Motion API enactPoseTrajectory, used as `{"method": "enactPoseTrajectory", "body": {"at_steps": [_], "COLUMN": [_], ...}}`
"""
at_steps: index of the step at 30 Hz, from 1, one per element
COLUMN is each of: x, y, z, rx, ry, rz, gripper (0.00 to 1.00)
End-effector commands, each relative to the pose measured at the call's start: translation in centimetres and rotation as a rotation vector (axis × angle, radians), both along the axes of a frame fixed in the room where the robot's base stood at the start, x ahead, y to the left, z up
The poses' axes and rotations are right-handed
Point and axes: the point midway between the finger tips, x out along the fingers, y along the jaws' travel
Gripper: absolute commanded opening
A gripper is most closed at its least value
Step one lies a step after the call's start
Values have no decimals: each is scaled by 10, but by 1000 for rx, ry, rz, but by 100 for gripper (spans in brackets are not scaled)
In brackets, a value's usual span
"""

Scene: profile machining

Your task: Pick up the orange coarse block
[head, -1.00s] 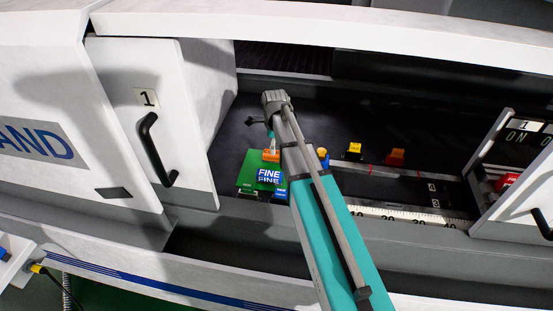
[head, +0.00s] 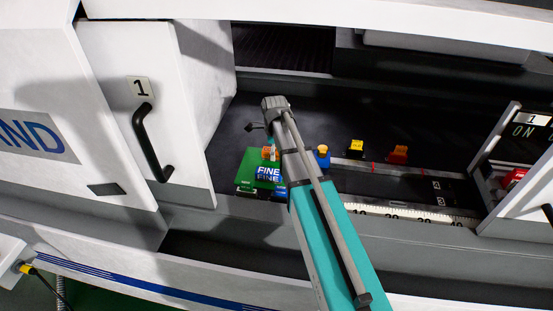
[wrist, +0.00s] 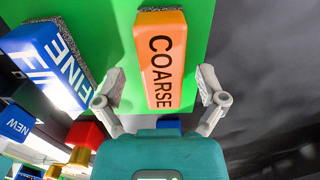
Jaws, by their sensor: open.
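The orange coarse block (wrist: 162,60) lies on the green board (wrist: 215,12), its black lettering COARSE facing the wrist camera. In the head view the orange block (head: 267,154) shows beside my arm, partly covered. My gripper (wrist: 162,86) is open, with one finger on each side of the block's near part. A gap shows between each finger and the block. I cannot tell how far the fingertips are above the board. The blue and white FINE block (wrist: 46,62) lies on the board to the left.
In the head view, yellow (head: 356,147) and orange-red (head: 398,154) pieces stand to the right. The white door (head: 148,110) and its black handle stand left.

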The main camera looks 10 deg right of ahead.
Motion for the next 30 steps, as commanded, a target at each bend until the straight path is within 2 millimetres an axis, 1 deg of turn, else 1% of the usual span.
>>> {"method": "enactPoseTrajectory", "body": {"at_steps": [1,5,24,26,30], "x": [0,0,0,0,0], "y": [0,0,1,1,1], "z": [-6,-10,-10,-10,-10], "rx": [0,0,0,0,0], "ry": [0,0,0,0,0], "rz": [0,0,1,1,1], "gripper": [90,90,90,81,55]}}
